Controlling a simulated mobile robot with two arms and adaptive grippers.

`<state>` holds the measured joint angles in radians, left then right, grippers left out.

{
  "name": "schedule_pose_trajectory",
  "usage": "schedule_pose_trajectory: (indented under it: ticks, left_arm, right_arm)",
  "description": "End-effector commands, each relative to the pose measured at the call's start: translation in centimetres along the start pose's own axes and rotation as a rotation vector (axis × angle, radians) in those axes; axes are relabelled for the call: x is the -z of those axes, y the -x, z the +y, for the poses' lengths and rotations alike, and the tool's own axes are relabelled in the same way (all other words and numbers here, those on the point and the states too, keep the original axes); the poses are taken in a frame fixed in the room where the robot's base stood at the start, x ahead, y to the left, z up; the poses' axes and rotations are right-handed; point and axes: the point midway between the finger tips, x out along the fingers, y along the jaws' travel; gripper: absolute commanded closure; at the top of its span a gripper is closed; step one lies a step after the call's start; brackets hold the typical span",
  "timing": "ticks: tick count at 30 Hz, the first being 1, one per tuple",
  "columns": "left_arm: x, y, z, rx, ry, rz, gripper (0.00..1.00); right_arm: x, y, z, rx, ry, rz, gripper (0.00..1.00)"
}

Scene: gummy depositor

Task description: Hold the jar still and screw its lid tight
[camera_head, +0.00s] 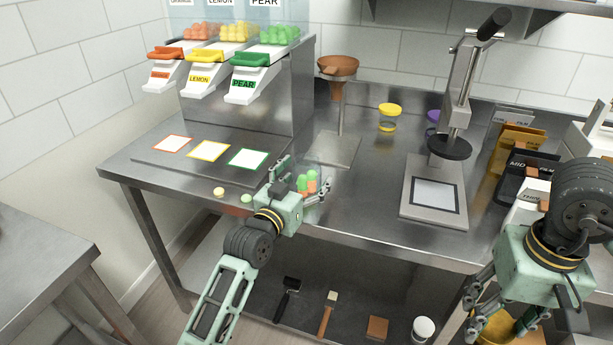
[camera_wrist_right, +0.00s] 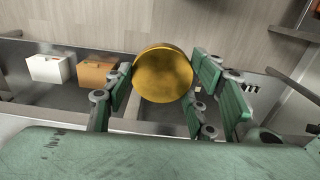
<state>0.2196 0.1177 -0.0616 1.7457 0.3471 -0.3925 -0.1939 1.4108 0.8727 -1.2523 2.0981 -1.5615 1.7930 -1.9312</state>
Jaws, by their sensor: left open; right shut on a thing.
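A clear jar (camera_head: 307,183) with green and orange gummies in it stands upright near the front edge of the steel table. My left gripper (camera_head: 304,176) is open, its fingers on either side of the jar; I cannot tell whether they touch it. My right gripper (camera_head: 505,322) is low at the right, in front of the table edge and well away from the jar. It is shut on a round gold lid (camera_wrist_right: 163,77), gripped by its sides in the right wrist view. The lid also shows partly hidden in the head view (camera_head: 496,329).
A press (camera_head: 436,190) stands to the right of the jar. Behind are a funnel stand (camera_head: 338,66) and a yellow-lidded jar (camera_head: 389,117). Boxes (camera_head: 515,140) crowd the right end. Two small discs (camera_head: 246,198) lie left of my left gripper. Tools lie on the lower shelf (camera_head: 345,293).

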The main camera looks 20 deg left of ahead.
Motion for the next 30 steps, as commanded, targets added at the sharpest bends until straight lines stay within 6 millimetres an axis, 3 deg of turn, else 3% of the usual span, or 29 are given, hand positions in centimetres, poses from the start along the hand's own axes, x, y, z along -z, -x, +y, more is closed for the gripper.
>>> schedule_pose_trajectory:
  ticks: [11,28,29,30]
  left_arm:
    - [0.00,-0.51,0.04,-0.001,0.001,0.000,0.23]
    - [-0.02,-0.48,0.02,0.000,0.000,-0.001,0.73]
    - [-0.02,-0.48,0.01,0.000,0.000,-0.001,0.48]
    - [-0.02,-0.48,0.01,0.000,0.000,-0.001,0.52]
  right_arm:
    - [0.00,0.01,0.00,0.000,0.000,0.000,0.96]
    - [0.00,0.02,0.00,0.000,0.000,0.000,0.96]
    - [0.00,0.02,0.00,0.000,0.000,0.000,0.96]
    - [0.00,0.02,0.00,0.000,0.000,0.000,0.96]
